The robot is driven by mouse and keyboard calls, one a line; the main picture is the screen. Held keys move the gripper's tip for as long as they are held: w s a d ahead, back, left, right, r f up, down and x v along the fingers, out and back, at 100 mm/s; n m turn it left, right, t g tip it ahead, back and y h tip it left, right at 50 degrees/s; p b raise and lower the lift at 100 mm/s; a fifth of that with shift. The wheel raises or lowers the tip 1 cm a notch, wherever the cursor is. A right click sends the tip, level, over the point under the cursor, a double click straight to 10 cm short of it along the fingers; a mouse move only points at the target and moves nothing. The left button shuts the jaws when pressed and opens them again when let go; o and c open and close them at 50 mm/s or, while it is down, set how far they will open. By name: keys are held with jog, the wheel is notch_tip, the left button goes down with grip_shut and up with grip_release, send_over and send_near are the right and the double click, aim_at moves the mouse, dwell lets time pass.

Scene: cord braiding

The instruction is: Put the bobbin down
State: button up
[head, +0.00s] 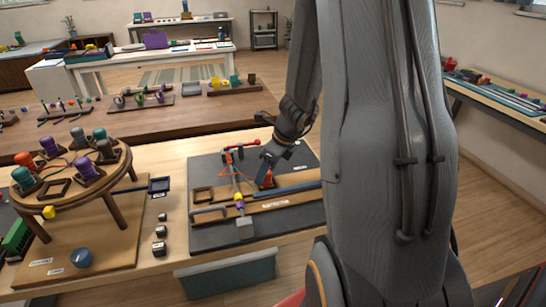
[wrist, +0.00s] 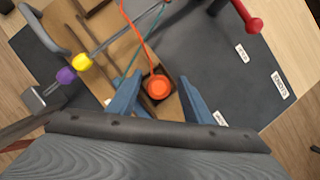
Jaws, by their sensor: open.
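The orange bobbin (wrist: 158,87) stands in a small dark square holder (wrist: 150,108) on a wooden strip, seen from above in the wrist view. An orange cord runs up from it. My gripper (wrist: 160,98) is open, with one blue finger on each side of the bobbin and a visible gap at both. In the head view my gripper (head: 272,160) points down over the dark mat (head: 207,171), and the bobbin (head: 267,179) shows just below it. Whether the bobbin's base is fully seated is hard to tell.
A yellow bead (wrist: 82,63) and a purple bead (wrist: 66,75) sit on a rod to the left. A red-ended bar (wrist: 252,25) stands at upper right. A round wooden stand (head: 75,180) with several bobbins is at left. The mat's right part is bare except for labels.

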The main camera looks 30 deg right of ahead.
jog(key=v, duration=1.1)
jog(key=s+a+n+g+h, duration=0.1)
jog(key=s+a+n, duration=0.5)
jog(key=n, duration=0.9)
jog(key=s+a+f+n+g+h, duration=0.1)
jog(key=s+a+n, duration=0.4)
jog(key=a+n, duration=0.6)
jog(key=n+p, duration=0.1)
jog(key=n, duration=0.3)
jog(key=shift+s+a+f+g, duration=0.2)
jog(key=shift+s+f+g, duration=0.05)
jog(key=shift+s+g, duration=0.1)
